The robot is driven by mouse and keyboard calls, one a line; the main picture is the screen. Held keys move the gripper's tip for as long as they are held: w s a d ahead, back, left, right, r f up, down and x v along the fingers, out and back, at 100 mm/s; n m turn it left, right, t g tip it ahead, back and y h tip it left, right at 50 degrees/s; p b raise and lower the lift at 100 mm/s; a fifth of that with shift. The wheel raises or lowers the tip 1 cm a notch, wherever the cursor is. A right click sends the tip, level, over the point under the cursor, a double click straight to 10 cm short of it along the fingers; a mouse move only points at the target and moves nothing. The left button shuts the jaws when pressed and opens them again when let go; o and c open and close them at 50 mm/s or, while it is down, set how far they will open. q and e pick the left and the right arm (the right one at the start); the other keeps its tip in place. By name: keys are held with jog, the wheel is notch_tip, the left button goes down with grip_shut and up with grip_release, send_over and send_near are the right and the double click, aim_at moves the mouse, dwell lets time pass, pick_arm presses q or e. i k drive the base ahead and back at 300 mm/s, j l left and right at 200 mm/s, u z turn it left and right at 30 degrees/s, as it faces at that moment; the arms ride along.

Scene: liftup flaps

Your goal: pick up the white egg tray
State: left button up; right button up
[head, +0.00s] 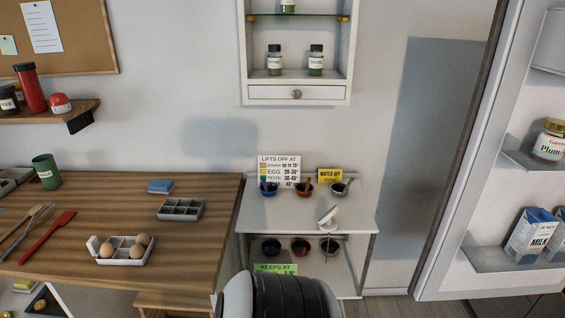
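The white egg tray (122,260) sits on the wooden counter at the lower left, near its front edge. It holds brown eggs (108,249), and a raised white end piece stands at its left end. A second, grey compartment tray (180,209) lies farther back and looks empty. No gripper of mine can be made out. Only a black and white part of my own body shows at the bottom centre, well to the right of the egg tray.
A red spatula (47,238), a whisk (40,216), a green cup (46,172) and a blue sponge (160,186) lie around the tray. A white shelf (300,212) with small bowls stands right of the counter. The counter right of the tray is clear.

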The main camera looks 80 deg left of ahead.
aim_at(122, 245)
jog(key=k+l+u, duration=0.15)
jog(key=u, duration=3.6)
jog(key=i+j, duration=0.1)
jog(key=j, duration=0.2)
